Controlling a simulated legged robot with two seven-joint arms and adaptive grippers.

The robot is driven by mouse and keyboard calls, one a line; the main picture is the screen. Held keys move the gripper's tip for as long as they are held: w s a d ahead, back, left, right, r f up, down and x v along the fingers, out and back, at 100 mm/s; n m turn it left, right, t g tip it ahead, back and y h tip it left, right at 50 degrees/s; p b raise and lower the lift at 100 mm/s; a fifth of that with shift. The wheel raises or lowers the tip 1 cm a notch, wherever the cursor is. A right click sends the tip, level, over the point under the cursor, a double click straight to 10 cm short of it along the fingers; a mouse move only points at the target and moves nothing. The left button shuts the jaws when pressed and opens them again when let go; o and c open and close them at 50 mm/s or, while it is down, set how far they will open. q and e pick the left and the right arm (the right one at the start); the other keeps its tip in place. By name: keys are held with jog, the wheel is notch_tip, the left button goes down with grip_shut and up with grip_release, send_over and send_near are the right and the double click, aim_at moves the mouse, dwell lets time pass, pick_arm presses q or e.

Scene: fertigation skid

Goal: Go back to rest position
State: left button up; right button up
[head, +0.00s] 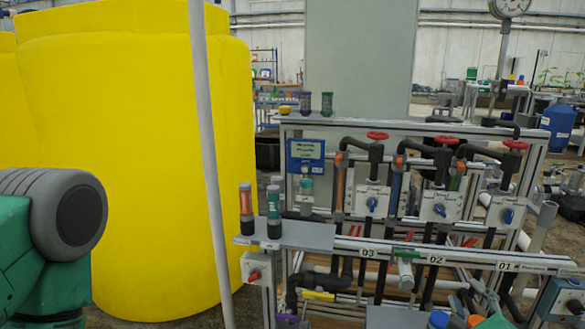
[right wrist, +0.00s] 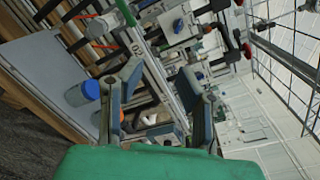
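A bottle with a blue cap (right wrist: 90,90) stands on a grey shelf beside one finger. The green and grey arm part at the left edge of the head view is mine. My left gripper is not in view.
The skid (head: 400,245) has red handwheels, blue-knobbed valves and dark pipes. A big yellow tank (head: 130,170) and a pale upright pole (head: 207,150) are at the left. Capped bottles (head: 439,319) are near my right gripper.

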jog(key=s+a+f+n+g+y, duration=0.3)
jog(key=a+f+n+g+y, duration=0.15)
jog(key=a+f+n, duration=0.4)
jog(key=s+a+f+n+g+y, duration=0.25)
jog(key=s+f+n+g, duration=0.45)
jog(key=s+f+n, duration=0.6)
jog(key=s+d+f+n+g+h, duration=0.45)
jog(key=s+d+n, duration=0.25)
jog(key=s, duration=0.3)
notch_tip(320, 180, up, 13)
jog(key=p, duration=1.3)
jog(key=shift+g, duration=0.3)
jog(key=shift+w+f, duration=0.1)
jog(key=shift+w, duration=0.05)
